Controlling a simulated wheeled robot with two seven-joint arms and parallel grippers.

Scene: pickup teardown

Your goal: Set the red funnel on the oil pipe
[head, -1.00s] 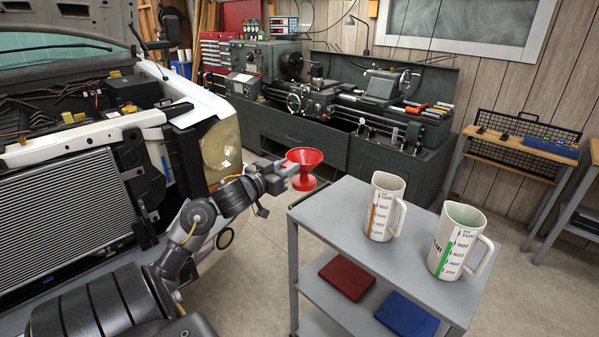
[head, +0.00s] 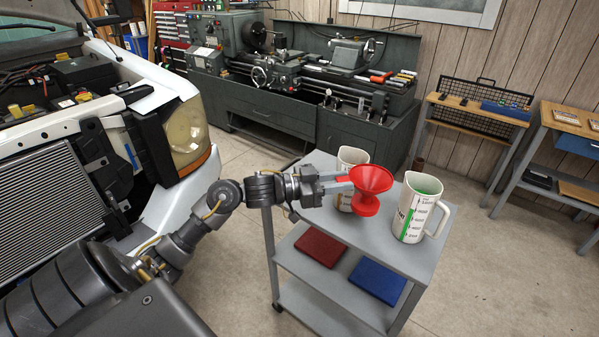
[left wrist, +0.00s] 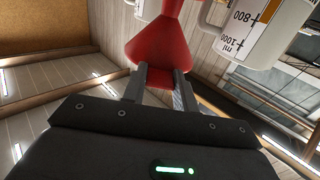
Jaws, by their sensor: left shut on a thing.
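I cannot make out the oil pipe in these frames; the open engine bay of the white vehicle (head: 90,75) is at the left. My right gripper is not in view.
A grey cart (head: 330,222) carries two measuring jugs: one (head: 349,158) partly hidden behind the gripper and funnel, one with green marks (head: 419,208) close right of the funnel. Red (head: 320,247) and blue (head: 377,280) flat items lie on its lower shelf. A lathe (head: 300,80) stands behind.

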